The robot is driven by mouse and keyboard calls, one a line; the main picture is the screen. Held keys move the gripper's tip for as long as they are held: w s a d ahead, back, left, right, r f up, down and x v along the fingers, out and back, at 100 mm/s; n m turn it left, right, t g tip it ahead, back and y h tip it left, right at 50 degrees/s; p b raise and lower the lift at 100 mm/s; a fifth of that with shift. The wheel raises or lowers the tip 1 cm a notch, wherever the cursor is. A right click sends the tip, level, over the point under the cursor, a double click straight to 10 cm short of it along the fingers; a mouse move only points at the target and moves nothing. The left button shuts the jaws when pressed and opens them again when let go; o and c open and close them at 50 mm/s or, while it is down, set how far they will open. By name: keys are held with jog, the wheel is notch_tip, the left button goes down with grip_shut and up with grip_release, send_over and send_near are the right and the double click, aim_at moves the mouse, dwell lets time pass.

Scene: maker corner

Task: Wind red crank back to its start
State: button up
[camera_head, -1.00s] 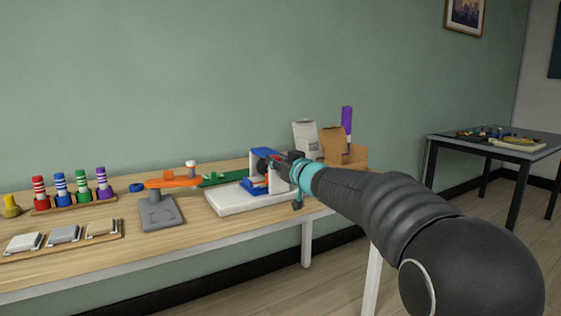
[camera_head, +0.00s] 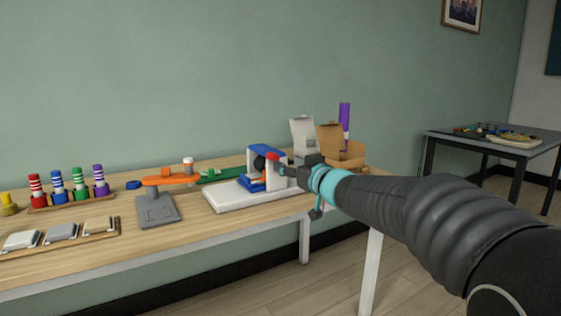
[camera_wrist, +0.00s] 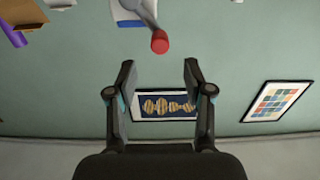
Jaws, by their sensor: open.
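The red crank knob (camera_head: 272,156) shows at the front of a blue-framed device on a white base (camera_head: 222,201) on the workbench. In the wrist view the red knob (camera_wrist: 160,42) sits at the end of a grey crank arm (camera_wrist: 147,12), beyond my fingertips. My gripper (camera_head: 287,170) is just right of the knob. In the wrist view my gripper (camera_wrist: 159,72) is open and empty, its two fingers apart with a clear gap between them and the knob.
An orange-armed grey stand (camera_head: 158,208), ringed pegs (camera_head: 60,190) and a switch board (camera_head: 60,241) occupy the bench's left. Open boxes (camera_head: 340,147) and a purple bottle (camera_head: 344,118) stand behind my gripper. A second table (camera_head: 500,143) is far right.

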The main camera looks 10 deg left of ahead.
jog(key=v, duration=0.3)
jog(key=shift+s+d, duration=0.2)
jog(key=shift+s, duration=0.1)
